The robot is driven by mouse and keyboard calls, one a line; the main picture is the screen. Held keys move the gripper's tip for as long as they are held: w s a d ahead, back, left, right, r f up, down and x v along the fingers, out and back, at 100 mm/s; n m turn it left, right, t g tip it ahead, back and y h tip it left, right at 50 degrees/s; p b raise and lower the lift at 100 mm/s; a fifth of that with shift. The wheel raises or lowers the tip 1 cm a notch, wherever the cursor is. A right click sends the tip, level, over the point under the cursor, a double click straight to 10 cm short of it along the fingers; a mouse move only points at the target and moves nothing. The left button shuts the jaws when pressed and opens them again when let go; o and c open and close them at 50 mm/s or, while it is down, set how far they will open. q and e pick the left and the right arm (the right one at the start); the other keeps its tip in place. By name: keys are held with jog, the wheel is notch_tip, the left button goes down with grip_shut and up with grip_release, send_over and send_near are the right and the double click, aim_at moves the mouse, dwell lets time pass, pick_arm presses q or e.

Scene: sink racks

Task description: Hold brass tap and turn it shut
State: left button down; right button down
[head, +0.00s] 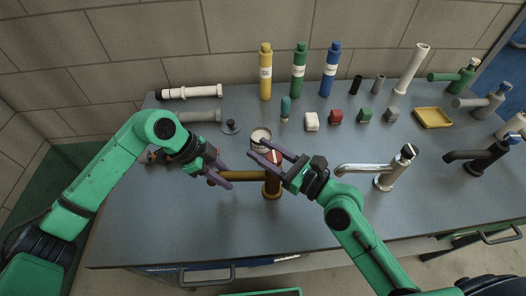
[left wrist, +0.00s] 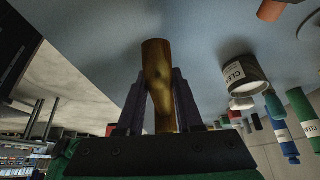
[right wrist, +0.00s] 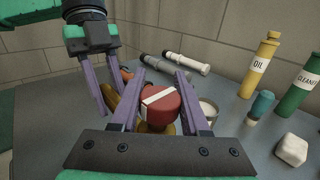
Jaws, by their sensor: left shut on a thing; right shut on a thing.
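The brass tap (head: 272,186) stands upright on the grey worktop, its spout pointing left. My left gripper (head: 222,176) is shut on the spout near its outer end; the left wrist view shows the brass spout (left wrist: 157,75) between the two purple fingers. My right gripper (head: 264,157) is shut on the tap's round red knob (right wrist: 160,104) at the top. In the right wrist view a white stripe crosses the knob, slanting up to the right. The tap body below the knob is mostly hidden in that view.
A cream-labelled can (head: 261,138) stands close behind the brass tap. A chrome tap (head: 385,178) stands to the right, a black tap (head: 485,158) further right. Bottles (head: 298,75) and small blocks (head: 336,117) line the back. The front left worktop is clear.

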aim_at(280, 163)
pick_arm(q)
jog(key=shift+d, duration=0.1)
pick_arm(e)
jog(key=shift+f+m+t+h, duration=0.15)
jog(key=shift+m+t+h, duration=0.25)
jog(key=shift+h, duration=0.1)
pick_arm(q)
jog(key=shift+w, duration=0.1)
pick_arm(e)
jog(key=shift+c, duration=1.9)
grip_release()
jog(key=shift+w, duration=0.1)
jog(key=shift+d, duration=0.15)
jog(key=v, duration=0.7)
pick_arm(q)
jog(key=shift+c, duration=2.4)
grip_release()
pick_arm(e)
jog(key=shift+d, duration=0.1)
pick_arm(q)
jog(key=v, duration=1.2)
